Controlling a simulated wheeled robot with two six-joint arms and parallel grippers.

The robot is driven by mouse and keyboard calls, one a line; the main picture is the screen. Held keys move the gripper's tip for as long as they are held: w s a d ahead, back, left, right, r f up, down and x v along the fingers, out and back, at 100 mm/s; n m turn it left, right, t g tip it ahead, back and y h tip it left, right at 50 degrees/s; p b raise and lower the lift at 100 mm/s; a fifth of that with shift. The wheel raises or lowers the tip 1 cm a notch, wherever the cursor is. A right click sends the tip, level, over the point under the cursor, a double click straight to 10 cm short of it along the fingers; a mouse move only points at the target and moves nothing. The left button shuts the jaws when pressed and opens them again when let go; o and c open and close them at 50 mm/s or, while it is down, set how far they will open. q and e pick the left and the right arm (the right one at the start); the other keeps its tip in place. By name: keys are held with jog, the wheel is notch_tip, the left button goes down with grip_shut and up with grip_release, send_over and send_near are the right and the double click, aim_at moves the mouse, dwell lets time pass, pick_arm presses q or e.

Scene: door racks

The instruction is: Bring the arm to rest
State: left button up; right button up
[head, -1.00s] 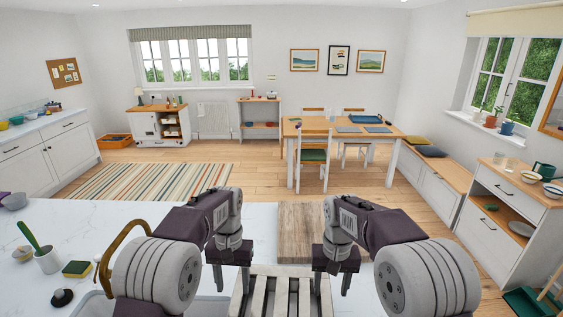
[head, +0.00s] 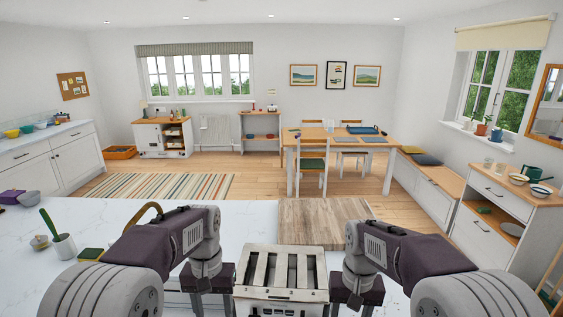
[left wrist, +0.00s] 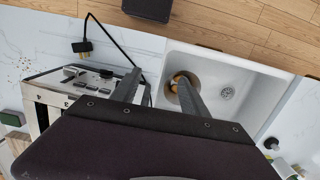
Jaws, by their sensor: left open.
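My left gripper (head: 212,303) hangs over the white marble counter (head: 245,220), just left of the slotted toaster (head: 281,299). Its two fingers are apart with nothing between them. In the left wrist view its open fingers (left wrist: 157,92) reach past the toaster (left wrist: 62,98) on one side and the white sink (left wrist: 235,75) on the other. My right gripper (head: 352,306) hangs just right of the toaster. Its fingers are apart and empty; their tips are near the picture's bottom edge.
A wooden board (head: 322,222) lies on the counter behind the toaster. A pot with a green-handled brush (head: 63,246) and a sponge (head: 91,254) are at left. The sink holds a round gold-and-grey item (left wrist: 178,84). A plug (left wrist: 82,46) on a black cord lies by the toaster.

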pick_arm(q)
jog(key=s+a+f+t+b, duration=0.2)
jog(key=s+f+b, duration=0.1)
jog(key=s+f, duration=1)
jog(key=shift+f, duration=0.35)
pick_arm(e)
jog(key=s+d+f+n+t, duration=0.1)
jog(key=s+d+f, duration=0.1)
jog(key=s+f, duration=1)
jog(key=shift+s, duration=0.15)
pick_arm(q)
jog(key=shift+s, duration=0.2)
pick_arm(e)
jog(key=shift+s, duration=0.15)
